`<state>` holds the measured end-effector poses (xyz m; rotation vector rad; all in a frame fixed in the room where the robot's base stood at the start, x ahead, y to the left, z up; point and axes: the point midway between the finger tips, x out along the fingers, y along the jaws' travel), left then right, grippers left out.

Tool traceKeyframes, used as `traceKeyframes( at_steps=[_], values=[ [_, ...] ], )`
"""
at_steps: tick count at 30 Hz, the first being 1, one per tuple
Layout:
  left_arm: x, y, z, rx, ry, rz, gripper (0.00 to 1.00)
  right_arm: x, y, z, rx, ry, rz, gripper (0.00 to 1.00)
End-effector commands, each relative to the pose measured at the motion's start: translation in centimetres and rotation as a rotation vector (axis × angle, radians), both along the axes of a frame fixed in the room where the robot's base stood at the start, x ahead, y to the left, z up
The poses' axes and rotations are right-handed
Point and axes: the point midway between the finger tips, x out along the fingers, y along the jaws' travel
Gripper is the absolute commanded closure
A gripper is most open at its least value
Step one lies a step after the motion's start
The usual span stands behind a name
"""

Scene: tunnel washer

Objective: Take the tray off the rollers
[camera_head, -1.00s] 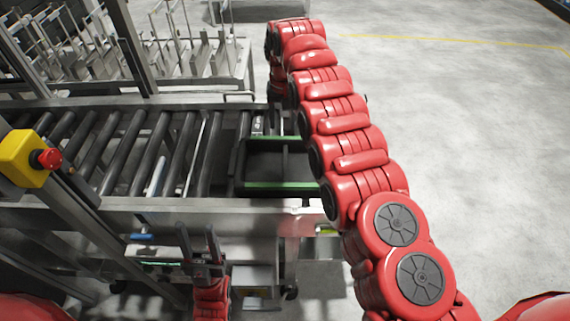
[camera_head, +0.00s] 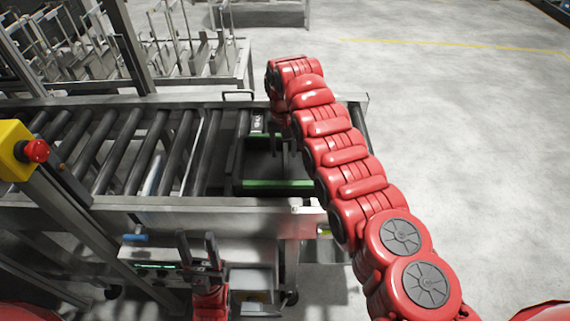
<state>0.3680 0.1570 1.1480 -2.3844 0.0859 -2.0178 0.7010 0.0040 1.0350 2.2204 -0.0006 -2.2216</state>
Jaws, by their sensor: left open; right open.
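The tray (camera_head: 275,185) is dark with green edge strips and lies at the right end of the roller conveyor (camera_head: 128,150). Its right part is hidden behind my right arm. My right gripper (camera_head: 286,158) points down over the tray's far half, its dark fingers apart and partly hidden by the red arm. I cannot tell whether they touch the tray. My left gripper (camera_head: 197,240) is open and empty, fingers up, in front of the conveyor's near side rail and well apart from the tray.
A yellow box with a red emergency button (camera_head: 36,151) is on a post at the left. Metal racks (camera_head: 190,55) stand behind the conveyor. A metal rail (camera_head: 200,204) runs along its near side. The floor (camera_head: 460,130) at the right is clear.

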Motion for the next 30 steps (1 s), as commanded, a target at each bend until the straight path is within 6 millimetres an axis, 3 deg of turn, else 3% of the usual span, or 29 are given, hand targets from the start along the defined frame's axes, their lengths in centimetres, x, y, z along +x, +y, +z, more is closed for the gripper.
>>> traceKeyframes(
  at_steps=[5,10,12,15,23,30],
  values=[
    [0.0,0.0,0.8,0.0,0.0,0.0,0.5,-0.1,-0.1,-0.7,-0.001,0.003,0.0,0.45],
    [0.0,0.0,3.4,0.0,0.0,0.0,0.5,-0.4,-0.5,-2.7,-0.001,0.006,-0.001,0.45],
    [0.0,0.0,2.2,0.0,0.0,0.0,0.5,-0.2,-0.3,-4.2,-0.001,0.001,0.001,0.45],
    [0.0,0.0,2.1,0.0,0.001,0.0,0.5,-0.2,-0.4,-5.1,-0.001,0.001,0.002,0.45],
    [0.0,0.0,2.1,0.0,0.0,0.0,0.5,-0.1,-0.4,-5.4,0.001,-0.002,0.0,0.45],
    [0.0,0.0,2.1,0.0,0.0,0.0,0.5,-0.2,-0.4,-5.4,0.0,-0.002,0.0,0.86]
  ],
)
